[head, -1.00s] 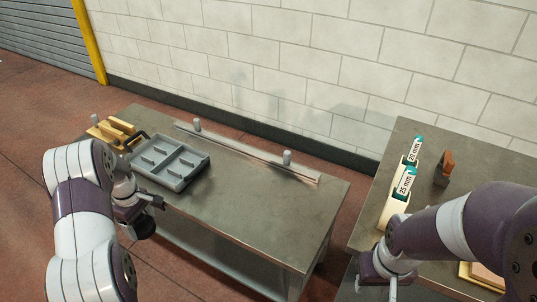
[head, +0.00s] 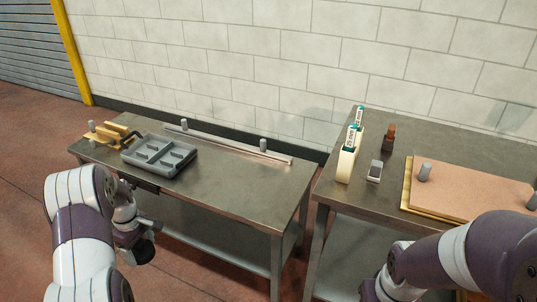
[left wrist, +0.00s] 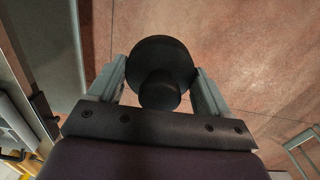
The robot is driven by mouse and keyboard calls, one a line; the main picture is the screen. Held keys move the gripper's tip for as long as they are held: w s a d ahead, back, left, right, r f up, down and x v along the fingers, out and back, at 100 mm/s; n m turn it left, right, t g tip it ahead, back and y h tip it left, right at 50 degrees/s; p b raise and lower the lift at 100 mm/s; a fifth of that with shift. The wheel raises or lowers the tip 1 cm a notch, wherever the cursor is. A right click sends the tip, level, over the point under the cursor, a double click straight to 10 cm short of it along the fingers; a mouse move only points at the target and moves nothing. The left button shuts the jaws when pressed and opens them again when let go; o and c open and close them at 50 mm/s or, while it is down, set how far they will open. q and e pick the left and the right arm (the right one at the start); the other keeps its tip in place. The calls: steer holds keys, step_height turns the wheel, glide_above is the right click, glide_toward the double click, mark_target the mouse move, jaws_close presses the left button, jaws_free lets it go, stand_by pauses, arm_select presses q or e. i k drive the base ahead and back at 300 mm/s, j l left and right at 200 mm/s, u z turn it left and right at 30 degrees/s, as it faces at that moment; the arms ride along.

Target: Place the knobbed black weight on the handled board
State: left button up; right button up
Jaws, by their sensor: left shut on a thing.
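The knobbed black weight (left wrist: 160,58) is a dark round disc with a smaller round knob, held between the fingers of my left gripper (left wrist: 163,88). In the head view the weight (head: 143,254) hangs under my left gripper (head: 136,238), in front of the left table and over the floor side. The likely handled board (head: 480,188) is a flat pinkish board with two grey upright posts, lying on a yellowish base on the right table. Its right part is hidden by my right arm. My right gripper (head: 373,292) is cut off at the bottom edge; its fingers do not show.
The left table (head: 235,195) holds a grey divided tray (head: 159,142), yellow wooden pieces (head: 112,130) and a long bar with two posts (head: 225,142). The right table (head: 338,190) holds labelled upright blocks (head: 346,160), a brown-topped piece (head: 389,138) and a small grey block (head: 374,171). A gap separates the tables.

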mark_target(475, 193)
steer(key=z, duration=0.4)
steer(key=k+l+z, duration=0.1)
steer(key=z, duration=0.25)
steer(key=k+z, duration=0.1)
steer(key=z, duration=0.3)
steer(key=l+z, duration=0.15)
steer(key=z, duration=0.2)
